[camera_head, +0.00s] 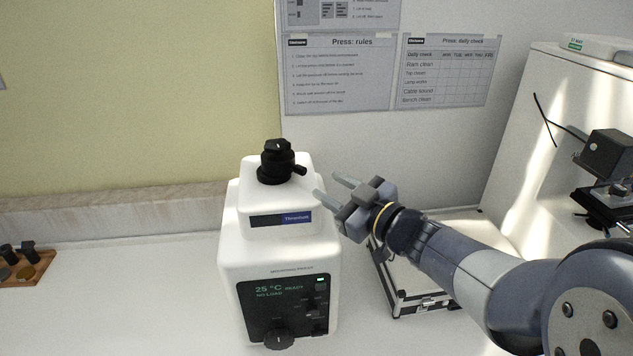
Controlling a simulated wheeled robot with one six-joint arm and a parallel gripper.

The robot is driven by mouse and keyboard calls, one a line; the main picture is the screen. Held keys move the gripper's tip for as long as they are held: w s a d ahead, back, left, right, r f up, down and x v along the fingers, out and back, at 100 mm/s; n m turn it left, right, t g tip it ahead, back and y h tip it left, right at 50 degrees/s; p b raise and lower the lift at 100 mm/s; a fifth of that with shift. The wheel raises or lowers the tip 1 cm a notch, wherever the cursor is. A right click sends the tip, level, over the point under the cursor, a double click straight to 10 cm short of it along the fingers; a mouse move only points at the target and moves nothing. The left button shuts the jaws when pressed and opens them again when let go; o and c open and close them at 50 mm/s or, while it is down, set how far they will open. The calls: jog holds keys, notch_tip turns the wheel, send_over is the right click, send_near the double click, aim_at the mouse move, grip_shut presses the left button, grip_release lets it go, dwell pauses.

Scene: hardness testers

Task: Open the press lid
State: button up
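The white press (232,268) stands upright on the bench in the middle of the view. On its top is a black round lid (275,170) with a knob (278,147) and a short side handle (299,170) pointing right. The lid looks seated on the press. My gripper (333,187) is to the right of the lid, with its two grey fingers apart and pointing left toward it. Nothing shows between the fingers. A gap shows between the fingertips and the handle.
A silver-edged case (420,303) lies on the bench behind and below my arm. A wooden tray (40,268) with dark pieces sits at far left. A black instrument (608,155) stands at right.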

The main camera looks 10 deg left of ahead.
aim_at(303, 197)
jog(key=shift+v, duration=1.45)
jog(key=shift+c, duration=0.3)
jog(key=shift+c, duration=0.8)
jog(key=shift+s+a+f+n+b, duration=0.15)
jog(key=shift+n+b, duration=0.25)
jog(key=shift+n, duration=0.5)
jog(key=c, duration=0.3)
jog(key=n, duration=0.2)
jog(key=n+b, duration=0.1)
jog(key=n, duration=0.1)
jog(key=shift+s+a+f+t, duration=0.2)
jog(key=shift+s+t, duration=0.1)
jog(key=shift+s, duration=0.1)
grip_shut()
jog(key=shift+w+a+n+t+h, duration=0.1)
jog(key=shift+w+a+n+t, duration=0.1)
jog(key=shift+w+a+n, duration=1.05)
jog(key=shift+w+a+n+t+h, duration=0.15)
jog(key=shift+w+a+n, duration=0.25)
jog(key=shift+a+n, duration=1.55)
jog(key=shift+w+a+n+t+h, duration=0.2)
jog(key=shift+w+a+n, duration=0.6)
jog(key=shift+n, duration=1.6)
